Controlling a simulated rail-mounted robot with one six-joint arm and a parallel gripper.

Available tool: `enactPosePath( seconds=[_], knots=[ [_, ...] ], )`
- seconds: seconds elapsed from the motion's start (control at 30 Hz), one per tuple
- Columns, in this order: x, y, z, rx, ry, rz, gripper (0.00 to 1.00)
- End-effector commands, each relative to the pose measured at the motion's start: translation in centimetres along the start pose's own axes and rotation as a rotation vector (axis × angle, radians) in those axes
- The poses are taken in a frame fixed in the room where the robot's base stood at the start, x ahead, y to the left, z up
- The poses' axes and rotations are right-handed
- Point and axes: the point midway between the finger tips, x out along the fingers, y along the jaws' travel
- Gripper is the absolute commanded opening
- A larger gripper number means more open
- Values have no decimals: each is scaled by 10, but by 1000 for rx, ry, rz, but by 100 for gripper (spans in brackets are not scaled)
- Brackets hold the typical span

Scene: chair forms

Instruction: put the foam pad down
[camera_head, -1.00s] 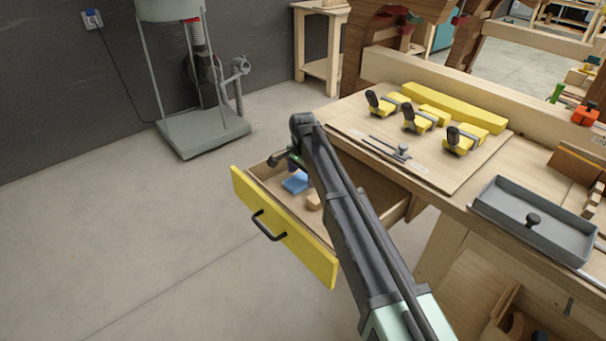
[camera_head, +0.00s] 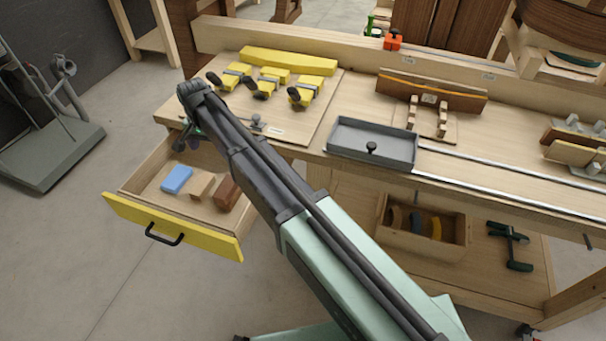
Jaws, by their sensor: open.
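The foam pad, seen as a small blue block (camera_head: 177,179), lies in the open drawer (camera_head: 134,184) with the yellow front, toward its left side. My gripper (camera_head: 186,146) is at the drawer's back edge, above and behind the blue pad in the picture. It is open and appears apart from the pad. It is small and dark here, partly hidden by my arm's end, so its fingers do not show clearly.
A tan block (camera_head: 201,185) and a brown block (camera_head: 227,193) lie right of the pad in the drawer. The workbench above holds yellow clamps (camera_head: 268,82) and a grey tray (camera_head: 372,146). An open wooden box (camera_head: 422,229) stands on the lower shelf.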

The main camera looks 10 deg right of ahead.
Motion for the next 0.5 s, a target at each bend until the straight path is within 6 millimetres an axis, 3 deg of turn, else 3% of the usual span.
enactPosePath(
  seconds=[0.03,0.1,0.2,0.23,0.3,0.33,0.4,0.5],
  knots=[
    [0,73,8,-33,0,1,88],
    [0,161,16,-117,0,0,88],
    [0,267,44,-237,0,0,88],
    [0,291,54,-271,0,0,88],
    [0,334,74,-334,0,0,88],
    [0,346,80,-354,0,0,88],
    [0,362,88,-388,0,0,88],
    [0,366,88,-404,0,0,88]
  ],
)
